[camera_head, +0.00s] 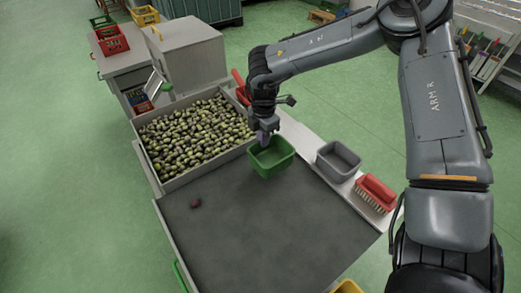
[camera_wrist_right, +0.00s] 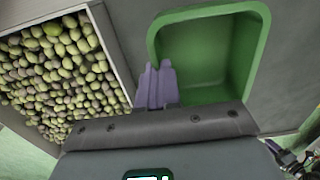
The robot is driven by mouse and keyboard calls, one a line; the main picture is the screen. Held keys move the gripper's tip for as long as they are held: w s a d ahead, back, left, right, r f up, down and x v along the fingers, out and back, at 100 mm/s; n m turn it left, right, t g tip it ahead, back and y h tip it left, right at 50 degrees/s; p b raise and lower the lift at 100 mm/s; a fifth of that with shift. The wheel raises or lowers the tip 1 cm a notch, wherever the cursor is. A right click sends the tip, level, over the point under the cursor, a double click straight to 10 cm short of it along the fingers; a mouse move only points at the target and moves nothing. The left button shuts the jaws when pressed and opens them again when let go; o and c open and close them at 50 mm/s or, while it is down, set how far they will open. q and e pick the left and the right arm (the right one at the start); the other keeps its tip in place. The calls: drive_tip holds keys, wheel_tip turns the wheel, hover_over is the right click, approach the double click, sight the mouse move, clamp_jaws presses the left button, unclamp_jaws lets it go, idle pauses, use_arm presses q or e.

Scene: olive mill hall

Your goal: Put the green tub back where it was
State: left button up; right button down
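The green tub (camera_head: 273,166) is upright and looks empty, at the far edge of the dark belt, just right of the olive tray. My right gripper (camera_head: 264,138) points down at the tub's far left rim. In the right wrist view its purple fingers (camera_wrist_right: 156,84) are close together over the left wall of the tub (camera_wrist_right: 205,55), and it looks shut on that wall. The fingers hide part of the rim. I cannot tell whether the tub touches the surface below. My left gripper is not in view.
A tray of olives (camera_head: 195,135) lies left of the tub. A grey tub (camera_head: 338,162) and a red brush (camera_head: 376,193) stand on the right ledge. One dark red item (camera_head: 195,203) lies on the otherwise clear belt (camera_head: 270,230). A yellow thing (camera_head: 347,287) shows at the bottom edge.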

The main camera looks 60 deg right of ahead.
sight(260, 148)
drive_tip(key=shift+w+a+f+b, duration=0.1)
drive_tip(key=shift+w+f+b, duration=0.1)
drive_tip(key=shift+f, duration=0.6)
drive_tip(key=shift+w+a+f+b, duration=0.1)
drive_tip(key=shift+f+b, duration=0.15)
drive_tip(key=shift+f, duration=0.5)
drive_tip(key=shift+w+f+b, duration=0.1)
drive_tip(key=shift+f+b, duration=0.1)
drive_tip(key=shift+f, duration=0.6)
drive_tip(key=shift+f, duration=0.15)
drive_tip(key=c, duration=1.3)
unclamp_jaws()
drive_tip(key=shift+c, duration=0.2)
